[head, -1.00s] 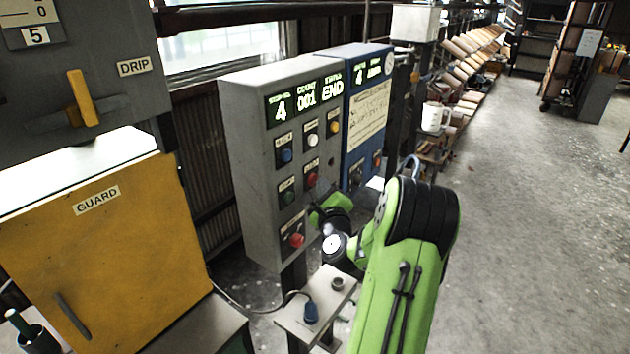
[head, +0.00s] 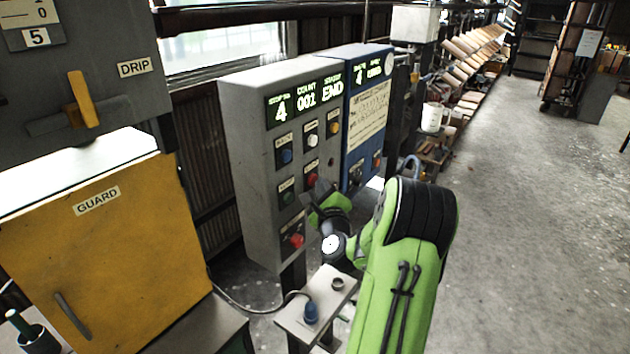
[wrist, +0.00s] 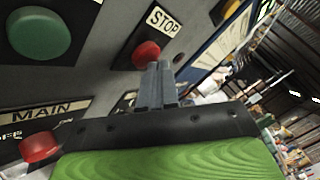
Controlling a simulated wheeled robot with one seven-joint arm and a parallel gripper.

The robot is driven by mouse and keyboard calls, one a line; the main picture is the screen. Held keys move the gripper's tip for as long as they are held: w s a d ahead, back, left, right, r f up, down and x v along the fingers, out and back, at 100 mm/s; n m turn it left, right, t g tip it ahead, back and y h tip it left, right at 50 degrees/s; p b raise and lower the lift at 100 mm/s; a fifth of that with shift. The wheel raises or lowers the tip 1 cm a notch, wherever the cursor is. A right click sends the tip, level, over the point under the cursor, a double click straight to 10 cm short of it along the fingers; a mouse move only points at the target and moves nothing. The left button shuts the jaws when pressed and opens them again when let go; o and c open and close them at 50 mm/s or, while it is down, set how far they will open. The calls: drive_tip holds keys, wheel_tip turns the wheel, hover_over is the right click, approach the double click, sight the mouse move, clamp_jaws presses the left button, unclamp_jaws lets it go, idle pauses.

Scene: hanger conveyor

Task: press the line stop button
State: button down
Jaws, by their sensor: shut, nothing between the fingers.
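My gripper (wrist: 160,70) is shut and empty. Its fingertips overlap the lower right edge of the STOP button in the wrist view; I cannot tell whether they touch it. In the head view my gripper (head: 321,188) is close to the panel face, just beside the button.
A green button (wrist: 38,33) and the red MAIN knob (wrist: 40,147) are close by on the grey panel (head: 238,150). A blue panel (head: 356,148) stands just right. A small metal stand (head: 290,318) is below my arm.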

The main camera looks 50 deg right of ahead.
drive_tip(key=shift+w+r, duration=0.1)
drive_tip(key=shift+w, duration=0.25)
drive_tip(key=shift+s, duration=0.35)
drive_tip(key=s+b, duration=0.5)
drive_tip(key=s, duration=0.1)
drive_tip(key=shift+d, duration=0.25)
